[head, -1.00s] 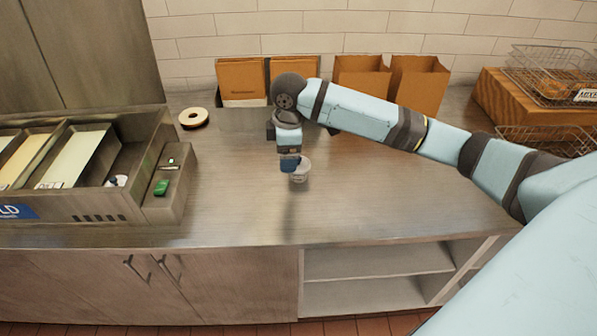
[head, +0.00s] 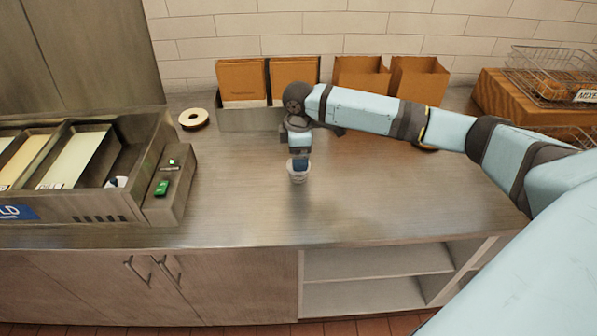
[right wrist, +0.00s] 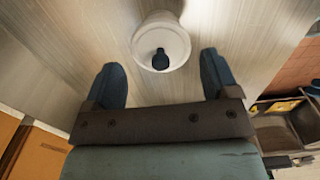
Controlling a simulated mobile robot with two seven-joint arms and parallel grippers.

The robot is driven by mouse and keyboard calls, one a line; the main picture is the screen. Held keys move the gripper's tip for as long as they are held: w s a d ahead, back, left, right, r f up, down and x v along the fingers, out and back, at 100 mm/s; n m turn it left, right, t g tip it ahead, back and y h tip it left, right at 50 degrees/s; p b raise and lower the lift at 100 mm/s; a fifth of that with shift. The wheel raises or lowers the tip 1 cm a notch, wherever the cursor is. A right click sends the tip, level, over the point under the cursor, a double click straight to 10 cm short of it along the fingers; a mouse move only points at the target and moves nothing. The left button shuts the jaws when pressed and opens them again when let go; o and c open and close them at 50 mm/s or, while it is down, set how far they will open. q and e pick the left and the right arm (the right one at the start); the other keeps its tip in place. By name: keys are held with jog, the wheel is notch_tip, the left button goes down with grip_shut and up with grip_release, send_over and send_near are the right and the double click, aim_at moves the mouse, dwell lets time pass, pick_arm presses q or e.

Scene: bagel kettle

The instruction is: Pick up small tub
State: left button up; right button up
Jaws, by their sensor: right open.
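The small tub (head: 297,179) is a white round cup standing on the steel counter, a little left of the middle in the head view. My right gripper (head: 299,163) is just above and behind it, partly covering its top. In the right wrist view the tub (right wrist: 146,50) is ahead of my open right gripper (right wrist: 160,75), roughly centred between the two dark blue fingers and beyond their tips. I cannot tell whether the fingers touch the tub. My left gripper is not in view.
A cut bagel (head: 193,118) lies on the counter at the back left. A steel topping station (head: 150,150) stands at the left. Brown paper bags (head: 362,75) line the wall. Wire baskets (head: 550,75) are at the right. The counter's front right is clear.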

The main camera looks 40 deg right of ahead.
notch_tip(320, 180, down, 4)
jog(key=shift+a+f, duration=0.1)
jog(key=shift+f, duration=0.05)
jog(key=c, duration=0.6)
notch_tip(320, 180, up, 20)
jog(key=shift+r, duration=0.1)
dwell(0.4)
